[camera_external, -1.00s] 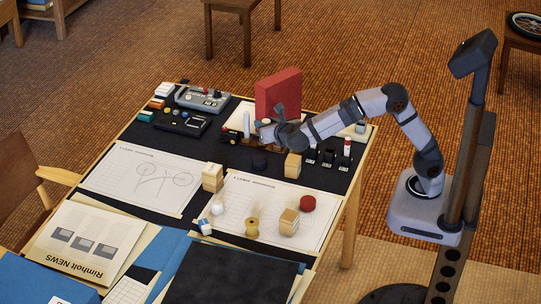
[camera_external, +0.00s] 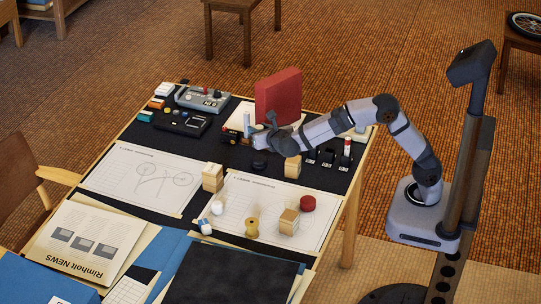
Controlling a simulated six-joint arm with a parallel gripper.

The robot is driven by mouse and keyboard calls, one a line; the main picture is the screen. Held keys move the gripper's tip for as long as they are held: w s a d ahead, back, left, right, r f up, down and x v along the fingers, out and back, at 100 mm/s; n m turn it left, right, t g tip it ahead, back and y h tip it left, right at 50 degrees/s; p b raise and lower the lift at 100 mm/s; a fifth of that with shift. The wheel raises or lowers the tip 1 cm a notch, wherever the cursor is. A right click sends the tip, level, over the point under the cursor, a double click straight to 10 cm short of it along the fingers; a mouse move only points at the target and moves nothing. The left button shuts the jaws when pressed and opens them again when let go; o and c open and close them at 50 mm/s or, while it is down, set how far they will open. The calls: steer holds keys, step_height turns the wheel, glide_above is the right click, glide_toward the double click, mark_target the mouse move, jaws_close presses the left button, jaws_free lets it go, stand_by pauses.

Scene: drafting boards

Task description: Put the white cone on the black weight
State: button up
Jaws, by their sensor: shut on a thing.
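My gripper (camera_external: 256,135) is over the back middle of the drafting board, in front of the red block, low and pointing left. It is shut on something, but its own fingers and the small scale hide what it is. The black weight seems to be the dark round piece (camera_external: 260,160) on the black mat, just in front of my gripper and apart from it. I cannot make out a clear cone. A small white rounded piece (camera_external: 217,207) lies by the front sheet, and a pale upright piece (camera_external: 247,122) stands beside my fingertips.
A tall red block (camera_external: 278,95) stands behind my gripper. Wooden blocks (camera_external: 292,167) (camera_external: 212,177), a yellow spool (camera_external: 252,227) and a red disc (camera_external: 308,203) stand nearer the front. The left drawing sheet (camera_external: 140,178) is clear.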

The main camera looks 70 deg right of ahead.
mark_target(259, 159)
steer(key=shift+f+b, duration=0.55)
steer(key=shift+f, duration=3.65)
steer(key=shift+c, duration=0.2)
steer(key=shift+f, duration=0.1)
steer(key=o, duration=1.1)
steer(key=shift+a, duration=0.15)
steer(key=v, duration=1.2)
steer(key=shift+p, duration=0.35)
steer(key=shift+d, duration=0.2)
